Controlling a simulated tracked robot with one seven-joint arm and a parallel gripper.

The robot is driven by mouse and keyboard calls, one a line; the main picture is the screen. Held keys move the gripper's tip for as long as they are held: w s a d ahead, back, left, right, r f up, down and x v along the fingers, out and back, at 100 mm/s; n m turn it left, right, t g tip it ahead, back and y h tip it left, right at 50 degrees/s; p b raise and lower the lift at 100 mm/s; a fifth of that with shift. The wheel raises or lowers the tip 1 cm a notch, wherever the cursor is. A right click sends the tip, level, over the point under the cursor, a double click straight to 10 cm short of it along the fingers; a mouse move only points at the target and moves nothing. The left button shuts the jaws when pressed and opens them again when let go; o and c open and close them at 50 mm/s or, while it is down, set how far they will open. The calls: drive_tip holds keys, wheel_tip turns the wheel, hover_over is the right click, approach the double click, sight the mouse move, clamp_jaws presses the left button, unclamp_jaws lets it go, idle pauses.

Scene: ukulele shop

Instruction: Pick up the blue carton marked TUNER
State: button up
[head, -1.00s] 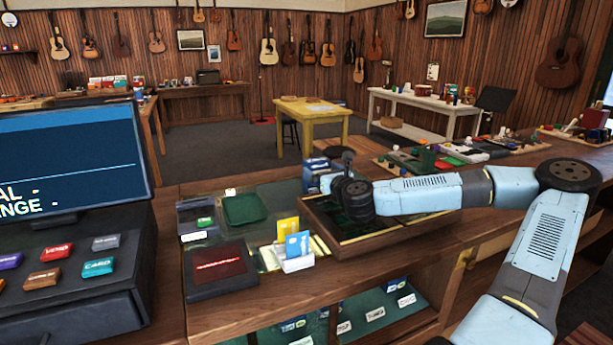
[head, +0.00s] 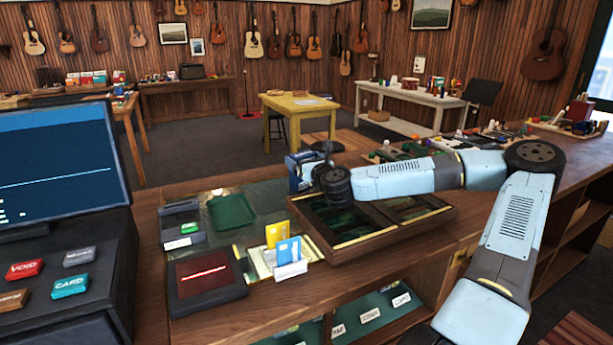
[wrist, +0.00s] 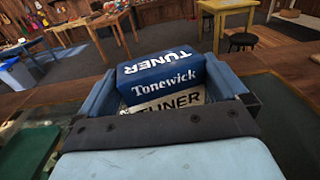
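The blue carton (wrist: 160,78) marked TUNER and Tonewick, with a silver band, is between the two fingers of my gripper (wrist: 164,90) in the wrist view. The fingers flank its left and right sides very closely. I cannot tell whether they press on it. The carton's lower part is hidden behind my gripper's dark front edge. In the head view the carton (head: 296,172) shows as blue at the back of the counter, partly covered by my gripper (head: 312,174). I cannot tell whether its base touches the counter.
A wooden compartment tray (head: 350,240) lies on the counter just below my wrist. A card holder (head: 291,268), a green pad (head: 231,211) and a card terminal (head: 205,275) sit to its left. The cash register (head: 60,270) is at far left.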

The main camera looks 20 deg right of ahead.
drive_tip(key=shift+a, duration=0.25)
drive_tip(key=c, duration=0.6)
